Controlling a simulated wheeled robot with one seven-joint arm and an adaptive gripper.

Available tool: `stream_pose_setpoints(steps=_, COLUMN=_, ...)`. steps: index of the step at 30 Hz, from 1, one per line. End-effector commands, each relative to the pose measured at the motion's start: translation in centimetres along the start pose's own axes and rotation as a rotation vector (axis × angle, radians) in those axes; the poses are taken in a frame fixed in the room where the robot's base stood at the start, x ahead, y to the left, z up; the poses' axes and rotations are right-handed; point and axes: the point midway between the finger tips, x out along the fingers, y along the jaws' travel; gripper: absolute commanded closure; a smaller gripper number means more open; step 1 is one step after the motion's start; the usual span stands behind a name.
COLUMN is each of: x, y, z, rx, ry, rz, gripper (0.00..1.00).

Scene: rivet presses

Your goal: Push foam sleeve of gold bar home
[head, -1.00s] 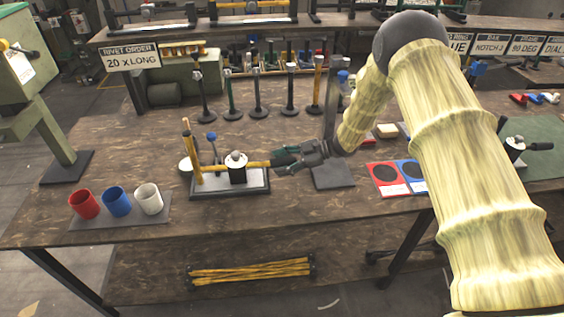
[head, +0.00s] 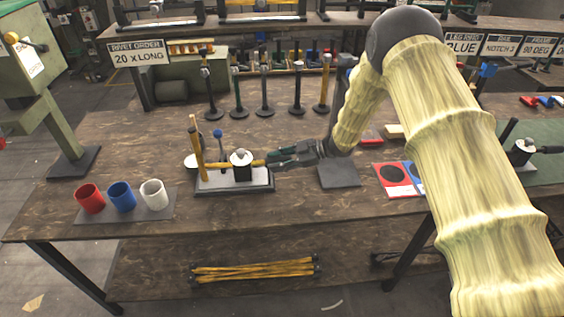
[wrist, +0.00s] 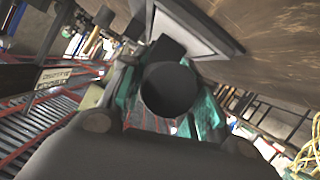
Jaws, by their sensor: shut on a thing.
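The gold bar (head: 258,162) lies level in a fixture (head: 235,182) on the bench, passing a black-and-white clamp (head: 241,168). At its left end stands an upright gold post (head: 197,150). My gripper (head: 272,160), with teal fingers, is at the right end of the bar, close to the clamp. In the wrist view, a round black end (wrist: 170,90), which looks like the foam sleeve, sits between the teal fingers. The fingers are shut on it. In the head view they mostly hide the sleeve, so how far it sits on the bar cannot be told.
Red (head: 89,199), blue (head: 122,197) and white (head: 154,194) cups stand on a mat at left. A blue-knobbed lever (head: 218,135) rises behind the fixture. Several upright posts stand behind. A grey plate (head: 339,174) and red and blue cards (head: 391,178) lie at right.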

Motion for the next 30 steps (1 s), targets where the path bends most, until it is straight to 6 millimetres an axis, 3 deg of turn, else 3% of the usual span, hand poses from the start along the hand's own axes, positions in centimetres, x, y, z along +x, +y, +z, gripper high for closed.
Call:
stream_pose_setpoints(steps=3, x=0.0, y=0.0, z=0.0, rx=0.0, ry=0.001, rz=0.0, gripper=1.0)
stream_pose_setpoints(steps=4, x=0.0, y=0.0, z=0.0, rx=0.0, ry=0.0, rz=0.0, gripper=0.64)
stream_pose_setpoints(steps=7, x=-0.1, y=0.0, z=0.0, rx=0.0, ry=0.0, rz=0.0, gripper=0.46)
stream_pose_setpoints(steps=20, x=-0.7, y=0.1, z=0.0, rx=0.0, ry=-0.001, rz=0.001, gripper=0.46)
stream_pose_setpoints(steps=30, x=-6.2, y=0.1, z=0.0, rx=0.0, ry=-0.001, rz=0.002, gripper=0.46)
